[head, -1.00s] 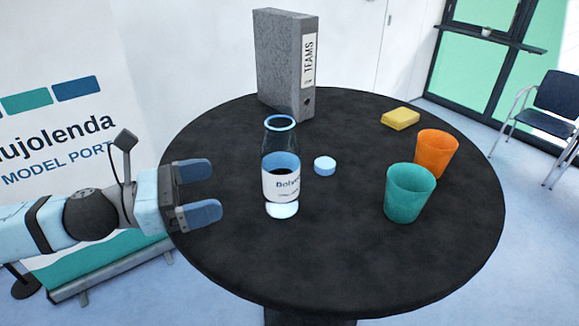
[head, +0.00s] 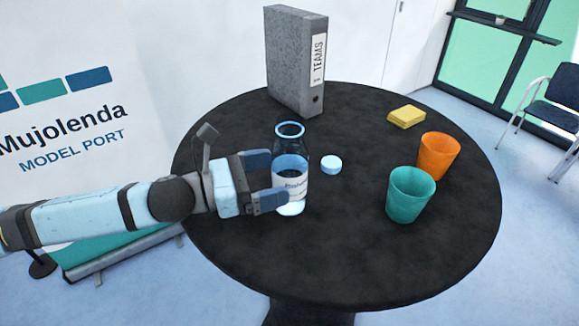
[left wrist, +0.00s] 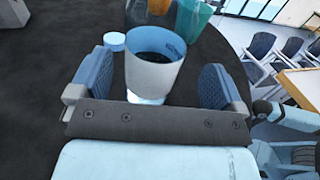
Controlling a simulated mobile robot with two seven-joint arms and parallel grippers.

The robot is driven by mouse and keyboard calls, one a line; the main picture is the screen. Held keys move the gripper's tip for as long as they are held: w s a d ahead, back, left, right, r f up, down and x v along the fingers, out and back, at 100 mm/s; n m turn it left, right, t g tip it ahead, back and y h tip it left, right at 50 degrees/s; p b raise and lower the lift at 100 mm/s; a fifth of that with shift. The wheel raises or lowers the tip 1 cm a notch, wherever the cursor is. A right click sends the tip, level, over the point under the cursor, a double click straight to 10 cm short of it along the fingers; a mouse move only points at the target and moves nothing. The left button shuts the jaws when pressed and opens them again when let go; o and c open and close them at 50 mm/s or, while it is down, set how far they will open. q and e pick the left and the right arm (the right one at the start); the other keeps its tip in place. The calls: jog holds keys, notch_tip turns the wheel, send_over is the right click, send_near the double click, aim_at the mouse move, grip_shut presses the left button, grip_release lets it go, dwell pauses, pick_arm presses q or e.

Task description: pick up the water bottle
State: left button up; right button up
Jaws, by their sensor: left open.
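The water bottle (head: 291,180) stands upright and uncapped on the round black table, clear glass with a white and blue label. In the left wrist view the bottle (left wrist: 153,75) stands between and just beyond the two blue fingers. My left gripper (head: 264,180) is open at the bottle's left side, and its near finger overlaps the lower label in the head view. In the left wrist view my left gripper (left wrist: 158,85) has a gap on both sides of the bottle.
A white cap (head: 331,164) lies right of the bottle. A teal cup (head: 409,195) and an orange cup (head: 437,156) stand further right, with a yellow block (head: 406,117) behind. A grey binder (head: 290,65) stands at the back. The black table's (head: 330,255) front is clear.

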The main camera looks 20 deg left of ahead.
aim_at(273, 172)
pick_arm(q)
jog(key=p+x, duration=0.1)
jog(key=x, duration=0.3)
jog(key=shift+w+a+r, duration=0.15)
jog(key=shift+w+a, duration=0.05)
jog(key=shift+w+d, duration=0.15)
jog(key=shift+d, duration=0.1)
jog(key=shift+a, duration=0.1)
jog(key=shift+c, duration=0.3)
jog(key=c, duration=1.1)
jog(key=shift+o, duration=0.2)
